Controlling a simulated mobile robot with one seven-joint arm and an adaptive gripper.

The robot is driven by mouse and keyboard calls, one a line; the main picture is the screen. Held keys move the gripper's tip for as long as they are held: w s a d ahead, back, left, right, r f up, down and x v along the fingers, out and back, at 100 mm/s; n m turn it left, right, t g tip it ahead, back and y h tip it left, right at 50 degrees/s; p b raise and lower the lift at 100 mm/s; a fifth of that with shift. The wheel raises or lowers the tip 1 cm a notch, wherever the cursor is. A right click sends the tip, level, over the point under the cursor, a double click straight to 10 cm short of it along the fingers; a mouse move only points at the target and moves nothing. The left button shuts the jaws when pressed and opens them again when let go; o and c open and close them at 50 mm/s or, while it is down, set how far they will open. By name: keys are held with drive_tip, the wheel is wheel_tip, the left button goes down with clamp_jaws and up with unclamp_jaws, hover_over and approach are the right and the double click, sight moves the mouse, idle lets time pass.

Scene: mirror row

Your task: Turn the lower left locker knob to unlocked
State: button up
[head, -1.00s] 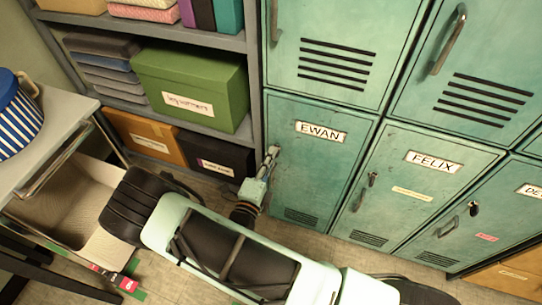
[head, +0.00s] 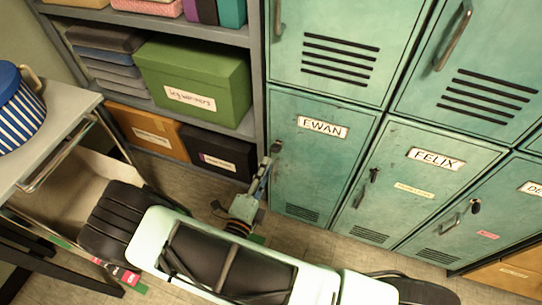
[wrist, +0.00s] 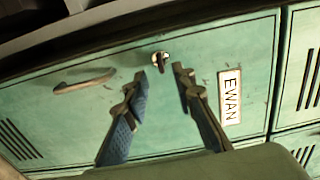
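The lower left locker (head: 325,160) is a worn teal door with an EWAN nameplate; it also fills much of the wrist view (wrist: 200,110). Its small metal knob (wrist: 160,57) shows in the wrist view, between the nameplate and the door's bar handle (wrist: 85,82). My gripper (wrist: 168,68) is open and empty, its two dark fingertips apart just below the knob in that picture. The knob lies nearer the left fingertip; I cannot tell whether they touch.
The FELIX locker (head: 415,190) stands to the right, with more lockers above and beside it. A grey shelf with a green box (head: 193,80) and a black box (head: 220,153) is on the left. A table with a striped round box (head: 18,115) is far left.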

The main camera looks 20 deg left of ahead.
drive_tip(key=s, duration=0.5)
drive_tip(key=shift+s+a, duration=0.1)
drive_tip(key=shift+a, duration=0.1)
